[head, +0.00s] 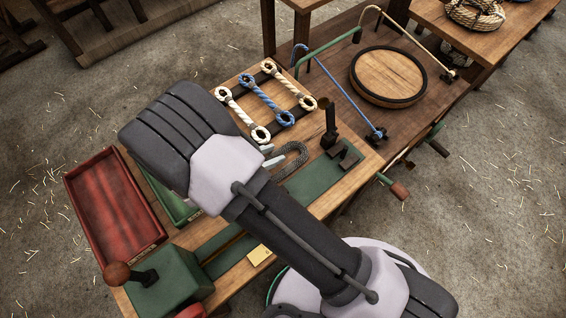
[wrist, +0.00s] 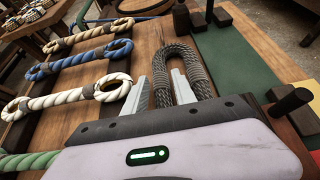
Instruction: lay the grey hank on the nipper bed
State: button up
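My gripper partly hides the hank's ends. In the head view a dark notched block (head: 344,158), possibly the nipper bed, stands right of the hank beside an upright post (head: 329,122).
Two white rope pieces and a blue one (head: 266,98) lie on the bench left of the hank. A green mat (head: 313,186) runs along the bench's right side. A red tray (head: 112,207) and a green box with a knob (head: 168,283) stand at the lower left.

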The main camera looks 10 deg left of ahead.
jog(key=shift+w+d+f, duration=0.15)
jog(key=shift+w, duration=0.05)
grip_shut()
